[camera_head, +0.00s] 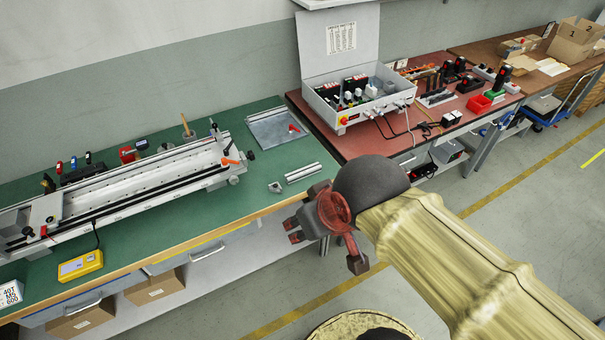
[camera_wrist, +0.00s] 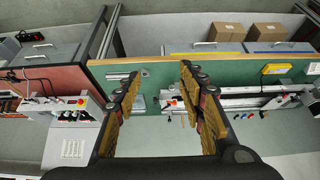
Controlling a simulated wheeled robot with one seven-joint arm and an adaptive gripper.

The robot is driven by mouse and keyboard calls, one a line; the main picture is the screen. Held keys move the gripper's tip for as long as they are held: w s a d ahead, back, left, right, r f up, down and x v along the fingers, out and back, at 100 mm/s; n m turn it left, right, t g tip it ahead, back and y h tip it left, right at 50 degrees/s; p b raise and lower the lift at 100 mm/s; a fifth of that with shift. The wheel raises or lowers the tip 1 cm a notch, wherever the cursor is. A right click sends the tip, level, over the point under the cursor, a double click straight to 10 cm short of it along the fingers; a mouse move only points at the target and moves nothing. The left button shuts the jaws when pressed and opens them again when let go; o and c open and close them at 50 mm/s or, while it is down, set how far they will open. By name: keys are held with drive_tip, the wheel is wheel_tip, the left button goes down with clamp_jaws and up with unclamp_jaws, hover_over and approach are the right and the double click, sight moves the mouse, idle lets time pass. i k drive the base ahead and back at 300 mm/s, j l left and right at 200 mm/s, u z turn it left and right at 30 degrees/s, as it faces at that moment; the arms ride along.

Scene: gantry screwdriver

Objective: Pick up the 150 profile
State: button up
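A short silver aluminium profile (camera_head: 303,173), which looks like the 150 profile, lies on the green tabletop (camera_head: 255,203) near its right end. A smaller silver piece (camera_head: 275,187) lies just left of it. My gripper (camera_head: 326,247) hangs in front of the bench's right corner, apart from the profile. In the wrist view my gripper (camera_wrist: 161,76) is open, with nothing between its fingers. There the profile (camera_wrist: 119,76) shows beside the left finger, which may cover part of it, and the small piece (camera_wrist: 145,72) shows between the fingers.
A long rail fixture (camera_head: 140,185) fills the left of the green bench. A grey tray (camera_head: 277,130) lies behind the profile. An open control case (camera_head: 355,95) stands on the red table (camera_head: 425,140) to the right.

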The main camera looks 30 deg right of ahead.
sight(304, 173)
drive_tip(key=u, duration=0.4)
drive_tip(key=i+l+u, duration=0.1)
drive_tip(key=l+u, duration=1.1)
drive_tip(key=l, duration=0.5)
drive_tip(key=k+l, duration=0.1)
drive_tip(key=l, duration=0.45)
drive_tip(key=u, duration=0.05)
